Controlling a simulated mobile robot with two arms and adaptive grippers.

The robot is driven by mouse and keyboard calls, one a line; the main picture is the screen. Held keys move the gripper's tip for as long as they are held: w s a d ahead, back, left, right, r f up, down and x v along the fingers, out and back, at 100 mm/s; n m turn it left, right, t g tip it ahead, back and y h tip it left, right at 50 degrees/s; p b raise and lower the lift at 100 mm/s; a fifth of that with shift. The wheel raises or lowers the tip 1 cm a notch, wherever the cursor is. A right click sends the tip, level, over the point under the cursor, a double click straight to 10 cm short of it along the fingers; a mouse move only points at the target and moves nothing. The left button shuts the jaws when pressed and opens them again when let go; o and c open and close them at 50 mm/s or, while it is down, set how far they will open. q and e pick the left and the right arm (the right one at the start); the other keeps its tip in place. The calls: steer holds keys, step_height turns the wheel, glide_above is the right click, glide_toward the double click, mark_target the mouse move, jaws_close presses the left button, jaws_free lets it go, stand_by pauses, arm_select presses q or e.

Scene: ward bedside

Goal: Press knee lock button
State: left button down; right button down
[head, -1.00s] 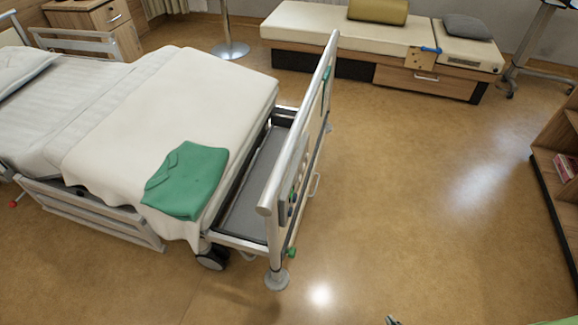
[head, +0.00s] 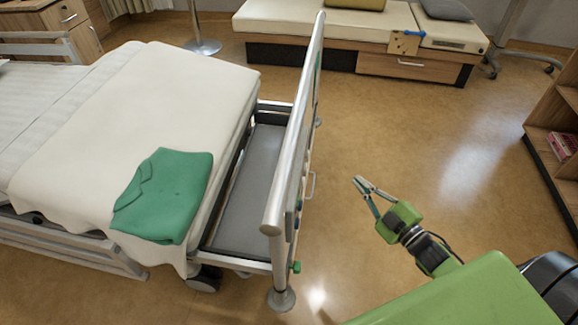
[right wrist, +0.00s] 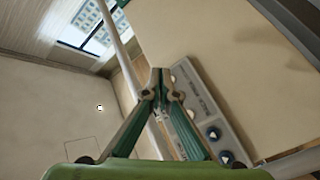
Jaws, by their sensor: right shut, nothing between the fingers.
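The lettering is too small to read, so I cannot tell which button is the knee lock. In the head view the panel (head: 296,208) is seen almost edge-on, on the outer face of the footboard (head: 290,150). My right gripper (head: 359,182) is shut and empty, out to the right of the footboard and apart from it. It also shows in the right wrist view (right wrist: 160,76). My left gripper is out of view.
A green folded garment (head: 165,195) lies on the bed (head: 130,110). A bench with a drawer (head: 405,66) stands along the back wall and a wooden shelf (head: 552,125) at the right. The floor between bed and shelf is open.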

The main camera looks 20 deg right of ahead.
mark_target(305, 167)
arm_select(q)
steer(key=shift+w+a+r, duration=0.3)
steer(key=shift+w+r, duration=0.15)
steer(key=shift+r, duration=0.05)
arm_select(e)
steer(key=w+a+r, duration=0.1)
steer(key=r+n+y, duration=0.1)
steer(key=shift+w+a+r, duration=0.35)
